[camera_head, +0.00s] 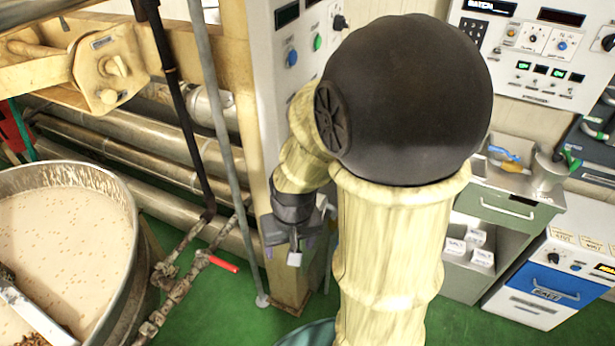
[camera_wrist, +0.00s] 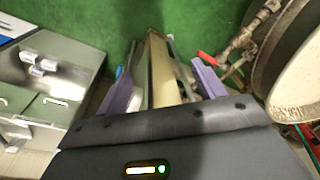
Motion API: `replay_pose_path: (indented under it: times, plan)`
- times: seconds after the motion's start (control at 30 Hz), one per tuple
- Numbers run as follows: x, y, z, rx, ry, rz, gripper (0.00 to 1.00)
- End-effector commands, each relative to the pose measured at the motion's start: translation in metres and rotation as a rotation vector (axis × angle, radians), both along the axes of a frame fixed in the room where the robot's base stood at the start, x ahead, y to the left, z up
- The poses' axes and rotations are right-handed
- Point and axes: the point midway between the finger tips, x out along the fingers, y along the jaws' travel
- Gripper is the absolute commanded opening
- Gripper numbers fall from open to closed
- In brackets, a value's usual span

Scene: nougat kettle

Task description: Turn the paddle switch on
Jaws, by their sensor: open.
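A grey control panel (camera_head: 285,80) on the beige column carries a blue button (camera_head: 291,58), a green button (camera_head: 317,42) and a black knob (camera_head: 340,22). A second panel (camera_head: 535,50) on the back wall has several knobs, buttons and small displays. Labels are too small to read, so I cannot tell which control is the paddle switch. My gripper (camera_head: 290,248) hangs below the first panel, beside the column. In the wrist view, the purple fingers of my gripper (camera_wrist: 163,87) are apart and empty, with the column and green floor between and beyond them. My arm hides part of both panels.
A large kettle (camera_head: 130,225) of pale nougat stands at left, with pipes and a red-handled valve (camera_head: 222,264) beside it. A thin grey pole (camera_head: 222,130) stands near my gripper. Steel cabinets (camera_head: 505,210) and a blue-fronted unit (camera_head: 550,282) stand at right. Green floor shows between.

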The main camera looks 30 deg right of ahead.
Motion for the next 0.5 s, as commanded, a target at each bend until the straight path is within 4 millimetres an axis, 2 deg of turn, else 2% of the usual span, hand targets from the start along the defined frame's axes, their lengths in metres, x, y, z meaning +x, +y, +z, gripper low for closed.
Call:
replay_pose_path:
  times: [0.1, 0.3, 0.5]
  plan:
    - [-0.002, -0.018, -0.011, 0.091, 0.135, -0.209, 0.69]
    - [-0.002, -0.038, -0.028, 0.332, 0.361, -0.593, 0.69]
    - [0.012, -0.060, -0.036, 0.650, 0.534, -0.945, 0.69]
